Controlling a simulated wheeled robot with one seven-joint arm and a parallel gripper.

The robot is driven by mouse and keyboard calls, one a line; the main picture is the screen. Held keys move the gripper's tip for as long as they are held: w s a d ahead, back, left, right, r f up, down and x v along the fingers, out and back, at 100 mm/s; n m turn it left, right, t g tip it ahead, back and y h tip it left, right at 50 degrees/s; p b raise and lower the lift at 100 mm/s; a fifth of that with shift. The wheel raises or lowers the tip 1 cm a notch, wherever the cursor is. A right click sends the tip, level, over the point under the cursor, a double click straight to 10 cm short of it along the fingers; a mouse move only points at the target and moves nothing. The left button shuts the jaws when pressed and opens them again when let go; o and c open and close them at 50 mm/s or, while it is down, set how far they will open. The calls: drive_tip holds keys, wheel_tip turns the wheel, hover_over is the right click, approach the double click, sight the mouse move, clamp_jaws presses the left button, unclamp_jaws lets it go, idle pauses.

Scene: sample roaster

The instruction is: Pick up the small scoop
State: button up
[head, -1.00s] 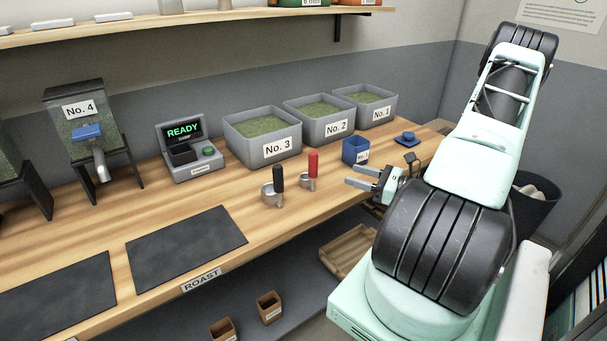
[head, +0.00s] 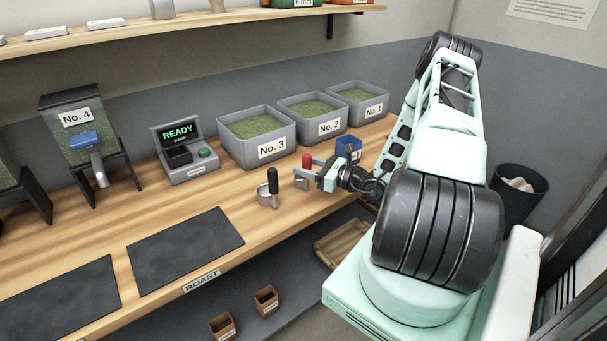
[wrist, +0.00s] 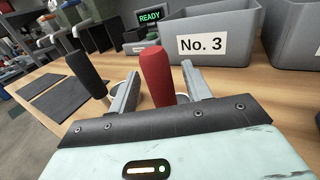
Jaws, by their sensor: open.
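Two upright-handled metal scoops stand on the wooden bench. The red-handled one (head: 307,160) looks the smaller and is partly hidden by my gripper (head: 306,167); the black-handled one (head: 271,178) stands to its left. In the wrist view the red handle (wrist: 157,78) rises between the two open fingers of my gripper (wrist: 160,72), with nothing clamped. Its cup is mostly hidden behind the fingers and palm. The black handle (wrist: 86,73) is outside the left finger. Whether a finger touches the red handle I cannot tell.
Grey bins No. 3 (head: 272,151), No. 2 (head: 327,130) and No. 1 (head: 374,108) line the back of the bench. A blue cup (head: 349,147) stands just behind my gripper. The READY machine (head: 187,167) is further left. Dark mats (head: 185,250) lie at the front left.

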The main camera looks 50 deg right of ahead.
drive_tip(key=shift+w, duration=0.1)
clamp_jaws()
drive_tip(key=shift+r, duration=0.1)
wheel_tip(320, 180, up, 10)
drive_tip(key=shift+f+b, duration=0.1)
drive_tip(key=shift+b, duration=0.65)
